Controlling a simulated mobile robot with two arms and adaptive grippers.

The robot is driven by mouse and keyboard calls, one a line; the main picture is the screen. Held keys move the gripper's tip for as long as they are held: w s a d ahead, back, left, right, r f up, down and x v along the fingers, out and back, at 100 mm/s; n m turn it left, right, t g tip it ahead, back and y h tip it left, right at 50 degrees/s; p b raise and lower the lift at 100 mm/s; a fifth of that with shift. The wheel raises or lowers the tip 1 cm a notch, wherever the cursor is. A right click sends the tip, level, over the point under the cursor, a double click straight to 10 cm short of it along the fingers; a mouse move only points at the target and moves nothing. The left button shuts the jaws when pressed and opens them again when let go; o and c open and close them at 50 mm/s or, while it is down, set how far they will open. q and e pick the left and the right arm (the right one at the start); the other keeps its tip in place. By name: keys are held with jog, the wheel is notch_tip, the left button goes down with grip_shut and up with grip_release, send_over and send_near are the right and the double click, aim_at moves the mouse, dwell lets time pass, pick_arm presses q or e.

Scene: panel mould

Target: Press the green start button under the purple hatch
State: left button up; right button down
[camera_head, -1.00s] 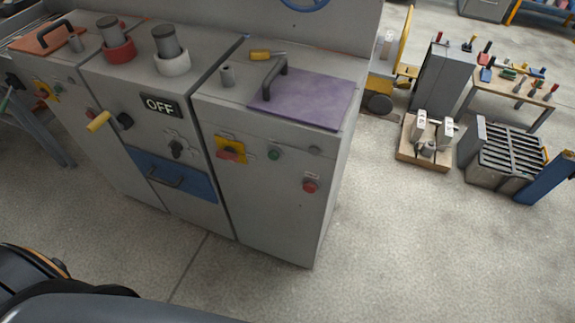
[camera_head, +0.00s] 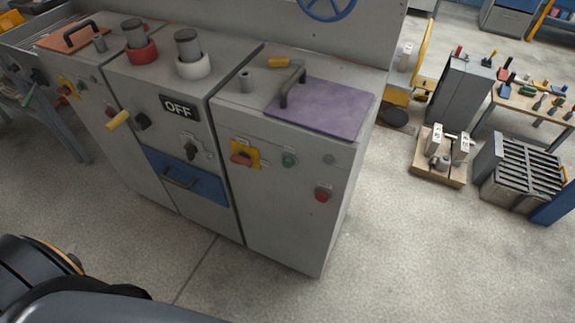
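The purple hatch (camera_head: 322,108) lies flat and closed on top of the right-hand grey cabinet, with a dark bar handle (camera_head: 293,84) along its left side. On the cabinet's front face below it is a green button (camera_head: 289,160). Left of the green button is a red switch on a yellow plate (camera_head: 245,155). Lower right is a red button (camera_head: 322,194). Neither gripper shows; only a dark part of my own body is in view at the lower left.
The middle cabinet has an OFF sign (camera_head: 179,108) and a blue drawer (camera_head: 186,179). A yellow lever (camera_head: 118,120) sticks out to its left. A wooden pallet (camera_head: 438,175) and grey slatted unit (camera_head: 520,170) stand at right. The floor in front is clear.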

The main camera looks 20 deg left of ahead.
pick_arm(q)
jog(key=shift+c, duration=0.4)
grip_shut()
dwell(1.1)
